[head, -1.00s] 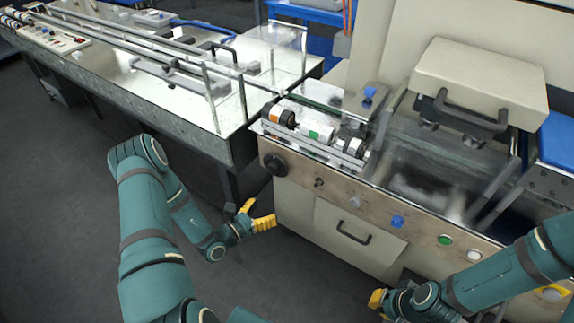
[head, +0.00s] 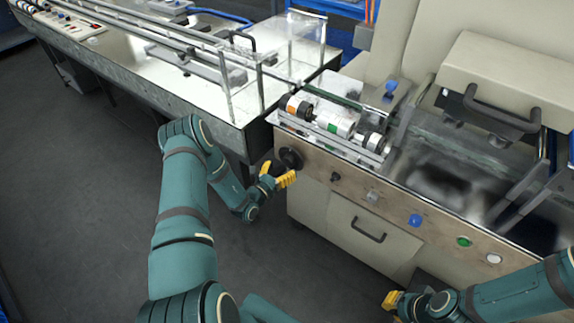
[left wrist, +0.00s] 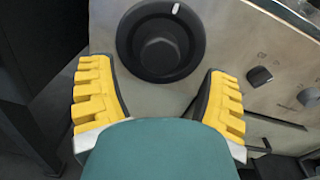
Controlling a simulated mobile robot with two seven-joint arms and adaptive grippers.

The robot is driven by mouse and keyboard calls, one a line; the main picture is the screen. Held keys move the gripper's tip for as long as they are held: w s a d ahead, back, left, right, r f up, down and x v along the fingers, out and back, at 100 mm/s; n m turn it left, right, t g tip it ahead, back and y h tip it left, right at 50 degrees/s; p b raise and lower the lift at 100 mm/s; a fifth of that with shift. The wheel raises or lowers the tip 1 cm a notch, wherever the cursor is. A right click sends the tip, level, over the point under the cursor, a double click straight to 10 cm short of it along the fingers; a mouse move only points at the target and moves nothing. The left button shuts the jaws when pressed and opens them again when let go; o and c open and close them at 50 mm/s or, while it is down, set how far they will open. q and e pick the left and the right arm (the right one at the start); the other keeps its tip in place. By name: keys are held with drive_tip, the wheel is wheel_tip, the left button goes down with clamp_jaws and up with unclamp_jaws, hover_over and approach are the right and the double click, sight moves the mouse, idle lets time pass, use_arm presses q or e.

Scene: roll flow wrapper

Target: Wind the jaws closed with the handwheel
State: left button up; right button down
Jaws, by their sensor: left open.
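The handwheel (head: 291,158) is a black round wheel on the front panel of the flow wrapper, at the panel's left end. In the left wrist view the handwheel (left wrist: 161,42) faces me, with a dark central hub and a white mark on its upper rim. My left gripper (head: 279,176) is open just in front of it and slightly below. In the left wrist view its yellow fingers (left wrist: 158,98) are spread to either side below the hub, empty. My right gripper (head: 391,301) is low in front of the machine, and its finger gap cannot be made out. I cannot identify the jaws for certain.
Right of the handwheel the panel carries a small black knob (head: 335,177), a blue button (head: 415,220) and a green button (head: 464,241). Rollers (head: 335,124) lie above the panel. The conveyor table (head: 215,95) stands at left. The floor below is open.

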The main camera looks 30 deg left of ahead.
sight(287, 163)
use_arm(q)
drive_tip(key=shift+w+d, duration=0.1)
drive_tip(key=shift+w, duration=1.75)
drive_tip(key=c, duration=1.2)
